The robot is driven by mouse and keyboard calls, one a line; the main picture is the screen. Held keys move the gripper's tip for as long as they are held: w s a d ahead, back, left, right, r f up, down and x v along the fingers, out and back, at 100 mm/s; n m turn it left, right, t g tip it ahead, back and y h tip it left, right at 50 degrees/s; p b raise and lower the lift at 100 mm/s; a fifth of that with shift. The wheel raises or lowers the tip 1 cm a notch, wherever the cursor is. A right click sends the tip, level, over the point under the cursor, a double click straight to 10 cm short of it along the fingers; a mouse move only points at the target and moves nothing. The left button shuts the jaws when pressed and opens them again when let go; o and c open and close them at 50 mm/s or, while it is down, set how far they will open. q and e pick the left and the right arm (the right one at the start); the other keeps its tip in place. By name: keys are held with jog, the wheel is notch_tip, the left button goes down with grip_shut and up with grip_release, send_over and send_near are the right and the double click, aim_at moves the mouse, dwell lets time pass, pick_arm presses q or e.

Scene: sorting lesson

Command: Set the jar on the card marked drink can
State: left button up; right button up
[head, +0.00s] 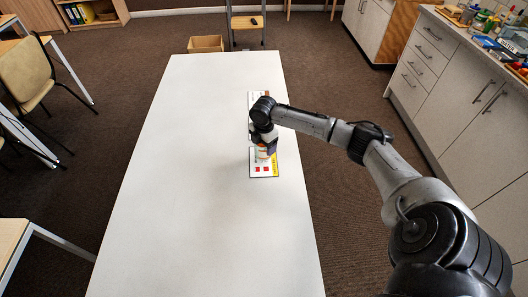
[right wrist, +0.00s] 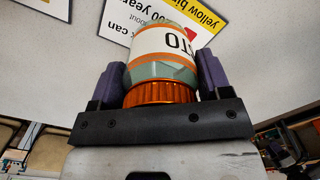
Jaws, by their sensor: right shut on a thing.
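My right gripper (head: 264,143) is shut on the jar (head: 265,154), which shows as a small pale and orange shape over the cards on the table. In the right wrist view the jar (right wrist: 165,58) sits between the two dark fingers of my right gripper (right wrist: 160,85), with an orange lid, pale green glass and a white label. Behind it there, a white card reading "k can" (right wrist: 140,18) is partly hidden by the jar. I cannot tell whether the jar touches a card. My left gripper is not in view.
Another card (head: 252,103) lies farther back, partly behind my arm. The table's left side is clear. A cardboard box (head: 206,44) stands beyond the far edge.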

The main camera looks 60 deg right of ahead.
aim_at(264, 151)
notch_tip(264, 151, down, 4)
jog(key=shift+r+b, duration=0.1)
jog(key=shift+b, duration=0.6)
jog(key=o, duration=1)
notch_tip(264, 151, up, 12)
jog(key=p, duration=0.3)
